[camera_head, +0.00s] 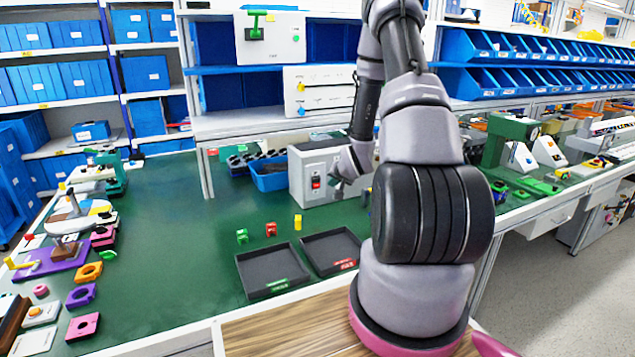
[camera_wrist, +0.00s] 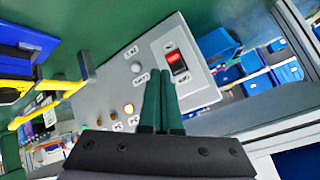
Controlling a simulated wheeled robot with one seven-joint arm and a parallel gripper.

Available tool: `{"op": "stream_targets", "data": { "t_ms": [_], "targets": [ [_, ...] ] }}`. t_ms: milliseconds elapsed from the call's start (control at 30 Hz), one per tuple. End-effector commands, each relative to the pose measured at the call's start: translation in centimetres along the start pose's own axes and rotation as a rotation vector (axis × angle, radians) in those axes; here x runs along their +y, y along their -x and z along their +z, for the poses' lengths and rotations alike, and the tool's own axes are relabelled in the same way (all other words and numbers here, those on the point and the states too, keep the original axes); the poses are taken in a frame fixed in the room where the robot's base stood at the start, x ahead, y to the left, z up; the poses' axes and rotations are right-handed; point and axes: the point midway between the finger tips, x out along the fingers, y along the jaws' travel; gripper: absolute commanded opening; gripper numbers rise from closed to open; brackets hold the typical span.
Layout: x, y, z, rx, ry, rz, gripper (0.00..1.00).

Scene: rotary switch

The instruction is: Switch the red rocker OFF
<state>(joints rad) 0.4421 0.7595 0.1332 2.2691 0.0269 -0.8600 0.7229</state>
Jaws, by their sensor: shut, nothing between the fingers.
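The red rocker (camera_wrist: 177,62) sits in a black frame on a white plate, on the front of a grey control box (camera_wrist: 112,88). In the head view the red rocker (camera_head: 316,180) shows on the front of the grey box (camera_head: 301,172). My gripper (camera_wrist: 160,76) is shut and empty, its dark green fingers pointing at the panel. In the wrist view the fingertips appear just left of and below the rocker; contact cannot be told. In the head view my gripper (camera_head: 341,184) is just right of the rocker, partly hidden by my arm.
The box panel also has a grey knob (camera_wrist: 138,66), a lit yellow lamp (camera_wrist: 129,108) and a lever (camera_wrist: 84,66). Two black trays (camera_head: 272,268) (camera_head: 331,250) and small coloured blocks (camera_head: 271,229) lie in front of the box. The green bench left of them has free room.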

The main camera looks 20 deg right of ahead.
Motion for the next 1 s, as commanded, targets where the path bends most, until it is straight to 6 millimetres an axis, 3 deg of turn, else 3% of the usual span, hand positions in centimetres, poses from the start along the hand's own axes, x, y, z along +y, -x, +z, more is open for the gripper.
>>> {"op": "stream_targets", "data": {
  "t_ms": [100,300,733,1000],
  "targets": [
    [1.8,-1.9,2.3,0.005,-0.034,-0.024,0.00],
    [2.6,-3.0,3.6,0.016,-0.055,-0.047,0.00],
    [2.4,-3.2,3.3,0.018,-0.054,-0.048,0.00],
    [0.8,-5.3,1.6,0.019,-0.053,-0.048,0.00]
  ]
}}
